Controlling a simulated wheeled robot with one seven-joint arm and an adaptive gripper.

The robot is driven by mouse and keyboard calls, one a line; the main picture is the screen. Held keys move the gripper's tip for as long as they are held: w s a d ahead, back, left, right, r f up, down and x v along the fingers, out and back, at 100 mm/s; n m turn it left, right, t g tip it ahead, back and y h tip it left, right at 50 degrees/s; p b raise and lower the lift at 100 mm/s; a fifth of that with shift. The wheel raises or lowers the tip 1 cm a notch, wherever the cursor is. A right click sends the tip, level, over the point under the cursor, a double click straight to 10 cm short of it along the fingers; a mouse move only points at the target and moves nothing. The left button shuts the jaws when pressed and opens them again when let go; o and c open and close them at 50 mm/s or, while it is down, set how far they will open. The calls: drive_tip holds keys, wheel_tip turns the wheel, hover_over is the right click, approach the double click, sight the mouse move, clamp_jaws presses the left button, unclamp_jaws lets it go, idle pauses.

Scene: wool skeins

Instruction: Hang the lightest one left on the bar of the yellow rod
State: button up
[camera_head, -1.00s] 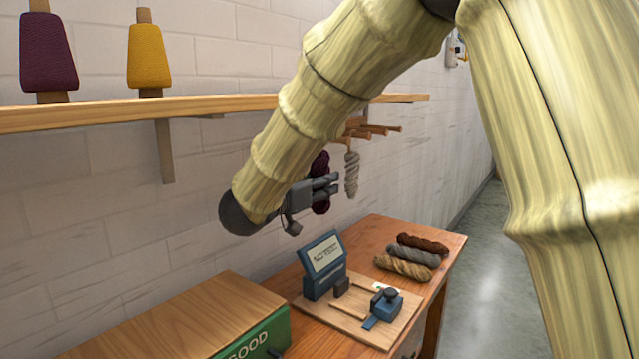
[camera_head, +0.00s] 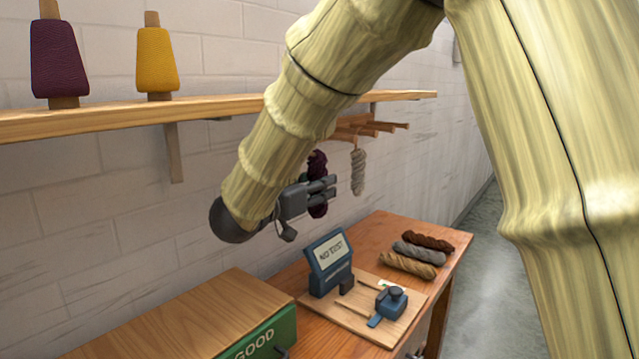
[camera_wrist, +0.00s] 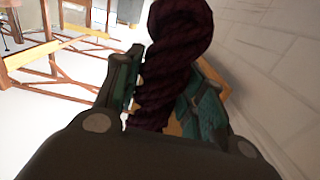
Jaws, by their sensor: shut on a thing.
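My gripper (camera_head: 322,190) is shut on a dark purple skein (camera_head: 317,160), raised beside the wall below the shelf. The skein also shows in the wrist view (camera_wrist: 165,80), upright between the fingers with its looped top above them. Wooden rods (camera_head: 375,127) stick out under the shelf at its right end, behind my gripper. A pale grey-beige skein (camera_head: 358,172) hangs from one of them, just right of my gripper. A brown skein (camera_head: 428,241), a grey skein (camera_head: 418,253) and a tan skein (camera_head: 407,265) lie on the table. I cannot make out a yellow marking on any rod.
A blue device with a display (camera_head: 329,262) and a small blue clamp-like tool (camera_head: 390,303) stand on a board on the table (camera_head: 380,226). A green box (camera_head: 262,335) with a wooden top is at front left. Purple (camera_head: 60,58) and yellow (camera_head: 156,60) cones stand on the shelf (camera_head: 200,107).

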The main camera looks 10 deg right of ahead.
idle(0.3)
drive_tip(key=s+d+p, duration=0.2)
drive_tip(key=s+d, duration=0.6)
drive_tip(key=s, duration=0.3)
drive_tip(key=shift+d, duration=0.25)
idle(0.8)
